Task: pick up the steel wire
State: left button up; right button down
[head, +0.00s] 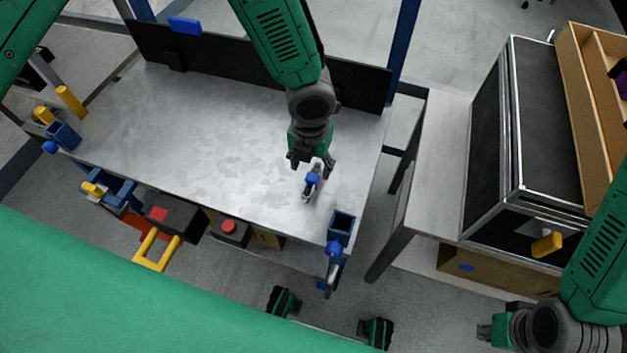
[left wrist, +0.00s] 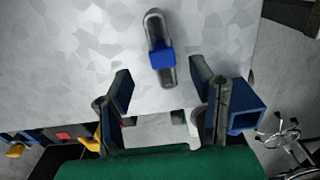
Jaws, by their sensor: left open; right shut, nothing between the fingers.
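The steel wire (head: 312,182) is a narrow grey loop with a blue band around it. It lies on the grey table (head: 220,130) near its right end. In the left wrist view the wire (left wrist: 155,25) lies lengthwise, ahead of and between the fingers. My left gripper (head: 312,166) is open just over the wire's far end. Its two dark fingers show apart in the left wrist view (left wrist: 162,82), with nothing held. My right gripper (head: 487,331) is shut and empty at the lower right, away from the table.
A dark panel (head: 220,65) stands along the table's back edge. A blue holder (head: 341,225) is at the front right corner. A black case (head: 545,120) sits on a side table at the right. The table's middle is clear.

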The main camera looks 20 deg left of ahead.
aim_at(312, 177)
pick_arm(q)
jog(key=shift+f, duration=0.5)
notch_tip(312, 177, down, 4)
jog(key=shift+d+r+b, duration=0.1)
jog(key=shift+d+b, duration=0.05)
jog(key=shift+b, duration=0.65)
jog(key=shift+d+f, duration=0.1)
jog(key=shift+f, duration=0.25)
grip_shut()
